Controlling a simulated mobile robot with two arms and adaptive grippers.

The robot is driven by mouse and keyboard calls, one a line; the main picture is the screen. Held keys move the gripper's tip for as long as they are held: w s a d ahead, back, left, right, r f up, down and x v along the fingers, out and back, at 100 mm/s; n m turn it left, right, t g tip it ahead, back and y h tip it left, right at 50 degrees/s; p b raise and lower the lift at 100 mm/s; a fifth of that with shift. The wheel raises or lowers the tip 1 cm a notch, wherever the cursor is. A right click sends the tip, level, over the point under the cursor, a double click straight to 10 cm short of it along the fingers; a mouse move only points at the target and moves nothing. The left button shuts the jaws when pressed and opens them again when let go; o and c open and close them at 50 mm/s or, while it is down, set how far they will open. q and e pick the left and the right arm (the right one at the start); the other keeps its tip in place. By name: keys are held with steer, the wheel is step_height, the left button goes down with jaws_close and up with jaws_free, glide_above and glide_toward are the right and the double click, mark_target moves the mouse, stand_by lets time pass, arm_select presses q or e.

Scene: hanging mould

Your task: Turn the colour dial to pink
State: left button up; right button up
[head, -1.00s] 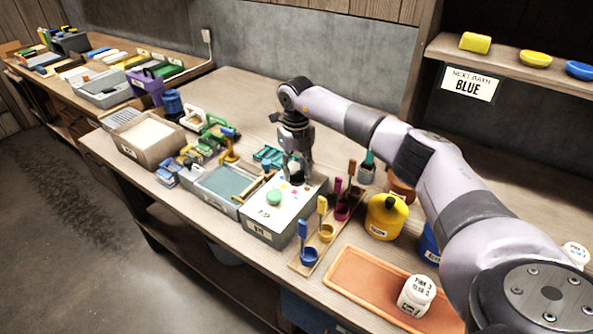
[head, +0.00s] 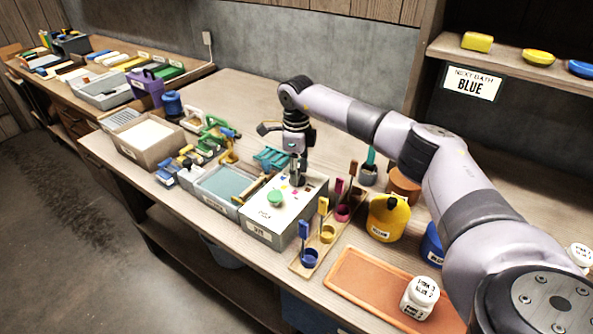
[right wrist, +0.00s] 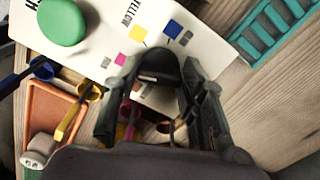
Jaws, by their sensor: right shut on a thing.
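The dye box (head: 262,218) is grey with a white top and a round green button (head: 275,199). In the right wrist view, its top (right wrist: 100,22) carries a yellow patch (right wrist: 138,34), a blue patch (right wrist: 172,29) and a pink patch (right wrist: 120,59) around a dark dial (right wrist: 157,66). My right gripper (head: 297,182) points down at the back of the box top. In the right wrist view, its two fingers (right wrist: 157,105) are on either side of the dial, shut on it. Which patch the dial points to cannot be told. My left gripper is out of view.
A rack of coloured brushes and cups (head: 325,240) stands right of the box, with a yellow pot (head: 388,217) beyond. A teal slatted rack (head: 271,158) lies behind. An orange tray (head: 352,262) holds a white jar (head: 420,297). A sign reading BLUE (head: 470,84) hangs from the shelf.

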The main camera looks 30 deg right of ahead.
steer(key=shift+r+n, duration=0.1)
steer(key=shift+n, duration=0.4)
steer(key=o, duration=1.2)
steer(key=shift+c, duration=0.2)
step_height(320, 180, up, 12)
stand_by(0.3)
